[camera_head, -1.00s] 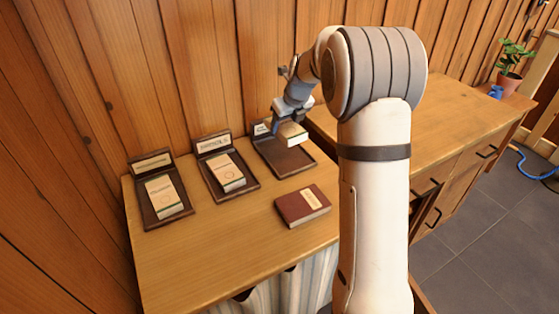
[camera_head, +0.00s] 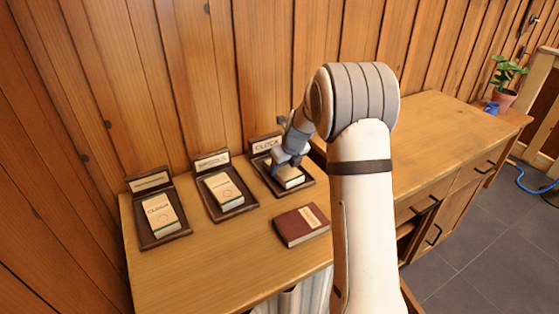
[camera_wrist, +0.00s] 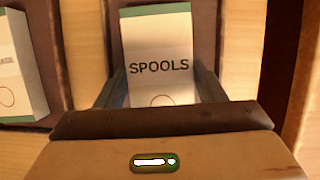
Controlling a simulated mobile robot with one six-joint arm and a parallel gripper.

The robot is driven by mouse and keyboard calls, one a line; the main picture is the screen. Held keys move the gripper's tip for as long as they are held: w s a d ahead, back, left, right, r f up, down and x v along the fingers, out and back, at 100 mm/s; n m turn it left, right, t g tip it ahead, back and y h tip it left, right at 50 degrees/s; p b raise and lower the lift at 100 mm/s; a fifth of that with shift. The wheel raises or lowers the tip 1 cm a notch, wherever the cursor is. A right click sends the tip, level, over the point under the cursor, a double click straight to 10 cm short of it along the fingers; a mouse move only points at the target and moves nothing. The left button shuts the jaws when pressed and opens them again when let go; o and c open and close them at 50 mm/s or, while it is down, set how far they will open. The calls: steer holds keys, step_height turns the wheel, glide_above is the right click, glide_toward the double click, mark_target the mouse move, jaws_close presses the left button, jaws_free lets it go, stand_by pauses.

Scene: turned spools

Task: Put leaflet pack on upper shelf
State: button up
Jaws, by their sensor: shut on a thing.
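My gripper (camera_head: 287,162) is shut on a white leaflet pack (camera_head: 288,178) with a green edge. In the wrist view the pack (camera_wrist: 157,42) reads "SPOOLS" and sits between the two fingers. It is in or just over the right-hand dark tray (camera_head: 306,186), which has an upright label plate behind it. I cannot tell whether its underside touches the tray. Part of the pack is hidden by my gripper. No shelf is clearly seen above the tabletop.
Two similar trays, left (camera_head: 183,230) and middle (camera_head: 250,203), each hold a pack. A dark red book (camera_head: 300,228) lies in front of the right tray. A wooden desk (camera_head: 432,125) with drawers extends right, with a potted plant (camera_head: 505,80). Plank wall stands behind.

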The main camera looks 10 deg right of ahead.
steer(key=shift+f, duration=0.1)
steer(key=o, duration=1.1)
steer(key=shift+c, duration=0.2)
steer(key=shift+f+b, duration=0.25)
steer(key=shift+b, duration=0.35)
